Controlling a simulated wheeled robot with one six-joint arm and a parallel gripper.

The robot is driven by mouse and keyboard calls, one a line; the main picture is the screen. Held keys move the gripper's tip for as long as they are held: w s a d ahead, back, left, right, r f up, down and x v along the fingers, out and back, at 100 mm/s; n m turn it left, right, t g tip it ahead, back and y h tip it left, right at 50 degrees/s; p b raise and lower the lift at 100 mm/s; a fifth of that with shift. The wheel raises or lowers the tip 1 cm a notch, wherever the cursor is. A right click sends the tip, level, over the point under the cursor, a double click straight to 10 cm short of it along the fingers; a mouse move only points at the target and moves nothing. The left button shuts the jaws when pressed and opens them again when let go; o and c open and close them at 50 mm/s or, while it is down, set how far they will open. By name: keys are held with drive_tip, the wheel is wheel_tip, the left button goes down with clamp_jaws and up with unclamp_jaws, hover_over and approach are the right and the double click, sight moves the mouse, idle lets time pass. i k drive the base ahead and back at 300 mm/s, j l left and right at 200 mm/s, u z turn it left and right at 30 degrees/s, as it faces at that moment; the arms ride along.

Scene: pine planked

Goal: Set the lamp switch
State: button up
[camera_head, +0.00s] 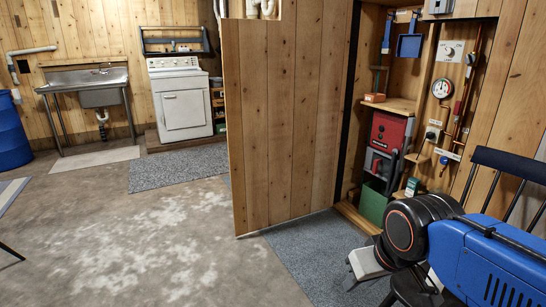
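No lamp shows, and I cannot tell which wall fitting, if any, is the lamp switch. In the open wooden closet at the right, a pale plate with a round knob (452,50) is on the wall. A grey box (438,6) is cut off by the top edge. My blue and black arm enters from the lower right. My gripper (355,275) seems to be the pale end piece low by the grey mat, well apart from these fittings. Its fingers are too small and covered to read.
A wooden door panel (280,120) stands left of the closet. A red case (388,135) and a green box (373,204) fill its lower part. A dark chair (508,165) is at the right. A sink (100,97) and white stove (182,100) stand far left. The middle concrete floor is clear.

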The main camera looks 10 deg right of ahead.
sight(448, 51)
drive_tip(key=i+j+z, duration=0.25)
drive_tip(key=z, duration=0.2)
drive_tip(key=i+j+z, duration=0.65)
drive_tip(key=j+z, duration=0.2)
drive_tip(key=i+j+z, duration=0.15)
drive_tip(key=j+z, duration=0.45)
drive_tip(key=j, duration=0.2)
drive_tip(key=i+j+z, duration=0.1)
drive_tip(key=j, duration=0.25)
drive_tip(key=j+u, duration=0.1)
drive_tip(key=j, duration=0.55)
drive_tip(key=i+j, duration=0.65)
drive_tip(key=i, duration=0.3)
drive_tip(key=j+z, duration=0.05)
